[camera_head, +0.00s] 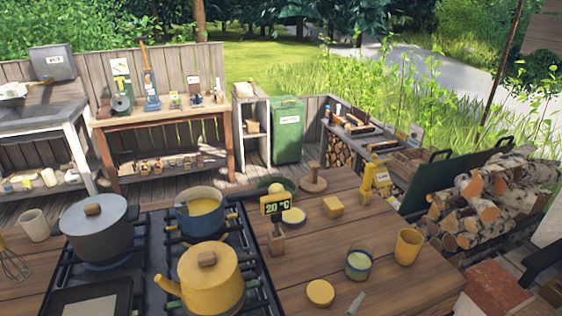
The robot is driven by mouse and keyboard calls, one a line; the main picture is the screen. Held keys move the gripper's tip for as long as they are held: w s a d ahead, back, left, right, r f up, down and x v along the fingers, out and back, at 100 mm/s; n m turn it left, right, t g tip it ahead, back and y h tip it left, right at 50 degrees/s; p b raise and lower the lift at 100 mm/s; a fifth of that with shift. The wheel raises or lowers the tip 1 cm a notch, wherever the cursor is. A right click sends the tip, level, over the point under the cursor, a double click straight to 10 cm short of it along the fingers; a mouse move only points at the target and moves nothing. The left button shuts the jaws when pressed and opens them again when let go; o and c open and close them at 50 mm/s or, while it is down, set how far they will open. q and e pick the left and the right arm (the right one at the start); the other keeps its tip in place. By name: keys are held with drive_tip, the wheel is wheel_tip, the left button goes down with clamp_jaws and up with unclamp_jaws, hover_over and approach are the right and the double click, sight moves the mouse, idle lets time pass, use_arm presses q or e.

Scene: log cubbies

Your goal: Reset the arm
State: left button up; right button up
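Neither of my grippers shows in the head view, and I make out no part of my arms with certainty. The task names no other object. In front of me is a wooden counter (385,290) with a black stove (143,270) set into it at the left.
Stacked logs (480,205) stand at right. A workbench (160,122) stands behind.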

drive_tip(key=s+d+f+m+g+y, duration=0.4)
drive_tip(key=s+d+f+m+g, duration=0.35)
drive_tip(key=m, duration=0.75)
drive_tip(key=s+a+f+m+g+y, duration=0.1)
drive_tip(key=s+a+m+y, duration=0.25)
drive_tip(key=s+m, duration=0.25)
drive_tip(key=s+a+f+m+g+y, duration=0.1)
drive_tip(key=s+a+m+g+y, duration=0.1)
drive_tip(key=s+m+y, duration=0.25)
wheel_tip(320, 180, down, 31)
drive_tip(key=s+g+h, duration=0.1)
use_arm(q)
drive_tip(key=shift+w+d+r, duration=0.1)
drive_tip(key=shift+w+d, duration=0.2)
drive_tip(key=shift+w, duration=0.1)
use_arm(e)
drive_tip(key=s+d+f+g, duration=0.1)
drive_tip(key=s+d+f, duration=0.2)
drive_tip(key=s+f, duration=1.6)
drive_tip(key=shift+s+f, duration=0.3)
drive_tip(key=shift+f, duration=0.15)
